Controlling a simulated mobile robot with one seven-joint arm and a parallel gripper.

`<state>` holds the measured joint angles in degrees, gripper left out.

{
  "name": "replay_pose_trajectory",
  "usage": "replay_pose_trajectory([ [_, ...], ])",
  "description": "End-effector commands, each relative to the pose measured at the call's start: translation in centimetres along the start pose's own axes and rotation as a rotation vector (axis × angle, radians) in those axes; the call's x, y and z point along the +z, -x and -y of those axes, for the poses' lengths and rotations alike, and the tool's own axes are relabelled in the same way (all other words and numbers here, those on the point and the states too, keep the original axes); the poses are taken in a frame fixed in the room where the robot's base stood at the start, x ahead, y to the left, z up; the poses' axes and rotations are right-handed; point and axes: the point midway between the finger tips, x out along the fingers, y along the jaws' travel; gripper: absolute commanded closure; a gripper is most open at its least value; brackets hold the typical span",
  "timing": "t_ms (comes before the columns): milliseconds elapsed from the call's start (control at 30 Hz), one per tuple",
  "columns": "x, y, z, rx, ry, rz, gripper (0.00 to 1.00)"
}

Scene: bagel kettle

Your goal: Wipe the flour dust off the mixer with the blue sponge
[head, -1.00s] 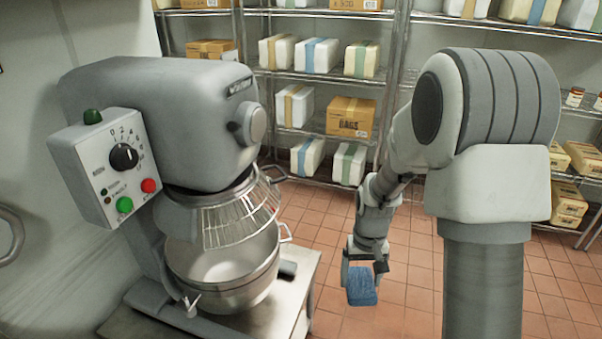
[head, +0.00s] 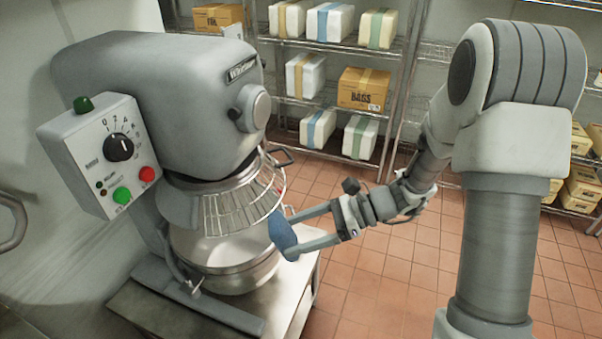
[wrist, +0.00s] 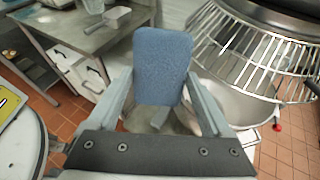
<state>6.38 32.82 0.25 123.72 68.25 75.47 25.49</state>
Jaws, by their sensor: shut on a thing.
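The grey mixer (head: 165,95) stands at the left in the head view, with its control box (head: 105,160), wire bowl guard (head: 235,205) and steel bowl (head: 225,255). I cannot make out clear flour dust on it. My gripper (head: 288,232) is shut on the blue sponge (head: 281,230), just right of the guard and bowl. In the wrist view the sponge (wrist: 163,65) is held upright between the two fingers. The guard (wrist: 260,55) is to its right there. Whether the sponge touches the guard or bowl I cannot tell.
The mixer stands on a steel table (head: 290,290). Wire shelves with boxes (head: 362,88) and wrapped packs are behind it. The tiled floor (head: 380,285) is clear to the right. The wrist view shows another steel table (wrist: 85,30) at upper left.

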Motion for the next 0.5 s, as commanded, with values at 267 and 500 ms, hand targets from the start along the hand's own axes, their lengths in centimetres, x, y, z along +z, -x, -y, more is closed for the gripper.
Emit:
replay_pose_trajectory([
  [267,6.0,2.5,4.2,-0.326,-0.078,0.296,1.00],
  [500,7.9,4.4,6.1,-0.453,-0.087,0.385,1.00],
])
